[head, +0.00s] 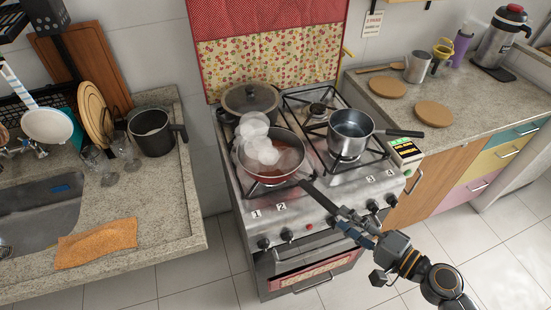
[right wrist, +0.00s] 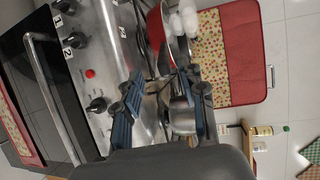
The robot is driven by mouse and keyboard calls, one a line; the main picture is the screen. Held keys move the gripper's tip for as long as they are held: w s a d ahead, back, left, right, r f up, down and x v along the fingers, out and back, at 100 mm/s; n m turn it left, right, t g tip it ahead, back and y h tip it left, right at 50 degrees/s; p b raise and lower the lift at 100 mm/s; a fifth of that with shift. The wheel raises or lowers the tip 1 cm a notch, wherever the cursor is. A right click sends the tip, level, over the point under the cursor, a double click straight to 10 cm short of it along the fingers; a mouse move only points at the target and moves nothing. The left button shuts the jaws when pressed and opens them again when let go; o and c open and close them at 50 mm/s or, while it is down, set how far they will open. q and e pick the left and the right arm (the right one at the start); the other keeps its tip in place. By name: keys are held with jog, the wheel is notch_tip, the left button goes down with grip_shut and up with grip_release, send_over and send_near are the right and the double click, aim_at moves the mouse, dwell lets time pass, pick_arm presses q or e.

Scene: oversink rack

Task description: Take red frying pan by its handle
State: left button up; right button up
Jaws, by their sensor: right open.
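The red frying pan (head: 272,174) sits on the front left burner of the stove, with white steam puffs over it. Its dark handle (head: 318,196) points toward the lower right, over the stove's front edge. My right gripper (head: 352,222) is open at the outer end of the handle. In the right wrist view, the two blue-padded fingers of the gripper (right wrist: 163,78) stand apart, and the red side of the pan (right wrist: 155,28) shows beyond them. The handle is partly hidden there, and I cannot tell whether it lies between the fingers. My left gripper is not in view.
A steel saucepan (head: 350,132) stands on the right burners, its handle pointing right. A lidded dark pot (head: 250,101) is behind the frying pan. The floor in front is clear.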

aim_at(332, 208)
jog(key=p+x, duration=0.2)
jog(key=x, duration=0.1)
jog(key=p+x, duration=0.1)
jog(key=shift+w+a+r, duration=0.2)
jog(key=shift+w+r, duration=0.1)
jog(key=shift+r, duration=0.1)
jog(key=shift+w+a+f, duration=0.2)
jog(key=shift+a+f, duration=0.05)
jog(key=shift+a, duration=0.05)
jog(key=shift+d, duration=0.1)
jog(key=shift+c, duration=0.2)
grip_shut()
jog(key=shift+r, duration=0.15)
